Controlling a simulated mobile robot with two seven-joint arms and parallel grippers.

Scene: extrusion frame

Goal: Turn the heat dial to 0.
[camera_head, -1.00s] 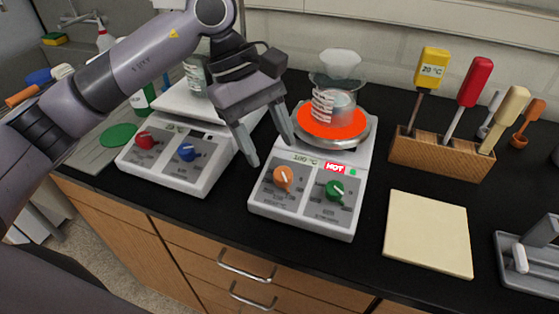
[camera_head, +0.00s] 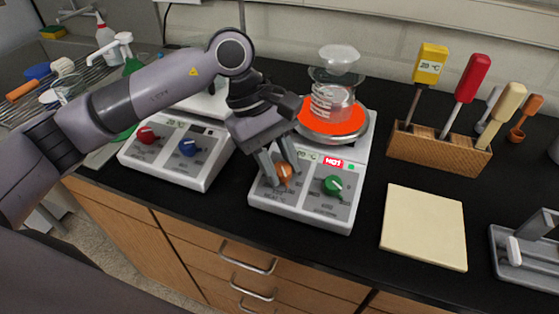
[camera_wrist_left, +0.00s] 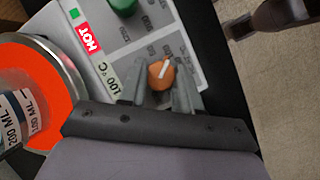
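The hot plate unit (camera_head: 322,222) stands on the counter with an orange dial (camera_head: 284,174) at left and a green dial (camera_head: 332,186) at right. The dial labels are too small to read; the orange one, likely the heat dial, sits by the display (camera_wrist_left: 116,79), which reads about 100 °C. My left gripper (camera_head: 279,176) is open, its fingers on either side of the orange dial. In the left wrist view the orange dial (camera_wrist_left: 162,73) shows between the fingers with its white pointer visible; contact cannot be told. A dark part at that view's upper right may be my right gripper (camera_wrist_left: 262,20).
The plate top (camera_head: 352,130) glows orange-red beside a lit HOT sign, and a beaker (camera_head: 332,100) stands on it. A second unit (camera_head: 175,165) with red and blue dials stands left. A wooden tool rack (camera_head: 440,150) and cream pad (camera_head: 424,225) are right.

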